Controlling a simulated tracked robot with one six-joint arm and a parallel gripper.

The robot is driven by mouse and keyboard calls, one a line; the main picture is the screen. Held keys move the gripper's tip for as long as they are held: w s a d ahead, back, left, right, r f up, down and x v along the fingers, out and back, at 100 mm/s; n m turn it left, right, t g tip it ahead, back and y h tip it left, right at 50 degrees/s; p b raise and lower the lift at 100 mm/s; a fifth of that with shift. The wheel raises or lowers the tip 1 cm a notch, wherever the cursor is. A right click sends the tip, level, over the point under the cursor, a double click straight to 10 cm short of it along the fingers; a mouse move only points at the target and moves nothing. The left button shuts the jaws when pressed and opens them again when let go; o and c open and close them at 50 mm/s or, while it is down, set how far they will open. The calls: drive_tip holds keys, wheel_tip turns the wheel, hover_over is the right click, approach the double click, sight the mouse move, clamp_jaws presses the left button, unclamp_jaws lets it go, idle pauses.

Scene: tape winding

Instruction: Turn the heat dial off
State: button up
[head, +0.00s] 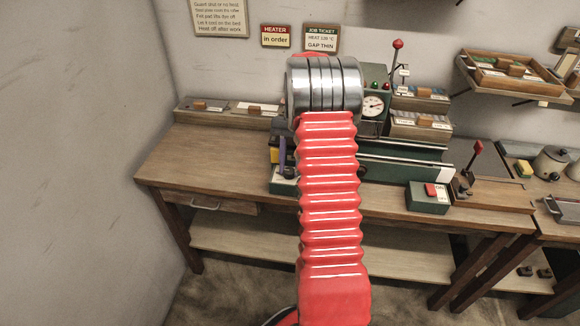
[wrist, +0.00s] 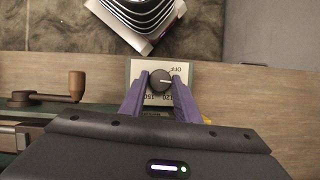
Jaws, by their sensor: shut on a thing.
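In the wrist view the heat dial (wrist: 160,81) is a round black knob with a pale pointer line, on a white plate (wrist: 146,68) marked OFF and with numbers. The pointer lies roughly sideways, towards the right, not at the OFF mark. My gripper (wrist: 160,84) has purple fingers, one on each side of the knob, shut on it. In the head view my red arm hides most of the dial area; a bit of purple finger (head: 283,160) shows beside the green machine (head: 400,165).
A crank with a brown handle (wrist: 77,85) is left of the dial in the wrist view. In the head view a green box with a red switch (head: 431,191) and a red-knobbed lever (head: 470,165) stand to the right. The left of the bench (head: 205,155) is clear.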

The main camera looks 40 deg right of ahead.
drive_tip(key=n, duration=0.2)
drive_tip(key=n+g+h, duration=0.1)
drive_tip(key=n, duration=0.2)
drive_tip(key=shift+a+f+n+g, duration=0.15)
drive_tip(key=shift+a+n+g, duration=0.15)
drive_tip(key=shift+a, duration=0.05)
drive_tip(key=shift+n+g+h, duration=0.3)
drive_tip(key=shift+n+h, duration=0.7)
drive_tip(key=shift+n, duration=1.2)
drive_tip(key=o, duration=1)
drive_tip(key=shift+w, duration=0.1)
drive_tip(key=shift+r, duration=0.2)
drive_tip(key=shift+w+d+r, duration=0.1)
drive_tip(key=shift+w+r, duration=0.2)
drive_tip(key=shift+r, duration=0.2)
drive_tip(key=shift+v, duration=3.25)
